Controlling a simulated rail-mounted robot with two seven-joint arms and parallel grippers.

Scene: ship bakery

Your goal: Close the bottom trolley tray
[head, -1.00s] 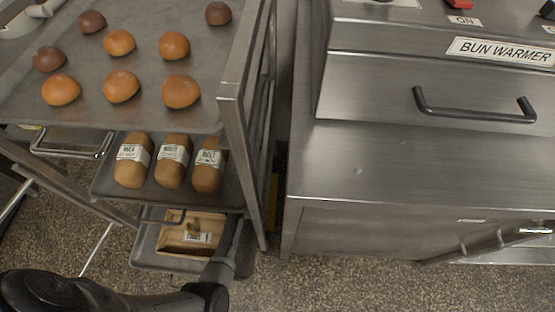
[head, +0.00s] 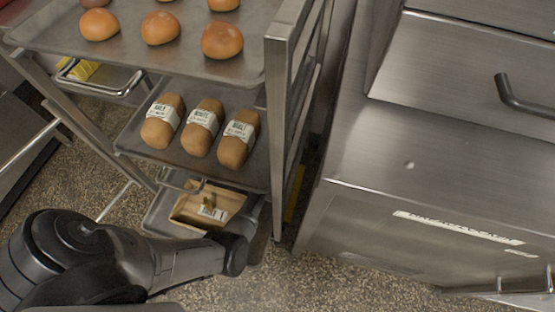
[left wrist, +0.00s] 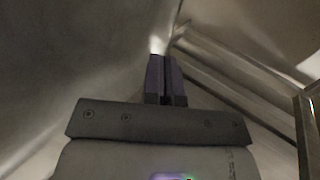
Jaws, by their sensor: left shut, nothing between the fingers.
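The bottom trolley tray (head: 157,219) is a grey metal tray low in the trolley, below the tray of loaves. It holds an open wooden box with a white label (head: 212,211). Its near side is partly hidden behind my left arm. My left gripper (head: 254,218) is low by the right part of this tray, mostly hidden behind my own wrist; I cannot tell whether it touches the tray. In the left wrist view its dark fingers (left wrist: 166,82) are together and empty, close to blurred metal surfaces. My right gripper is not in view.
Above are a tray of wrapped loaves (head: 128,143) and a top tray of buns (head: 190,60). The trolley's upright post (head: 279,130) stands just right of the trays. A steel bun warmer cabinet (head: 420,170) fills the right. Speckled floor (head: 300,285) is bare in front.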

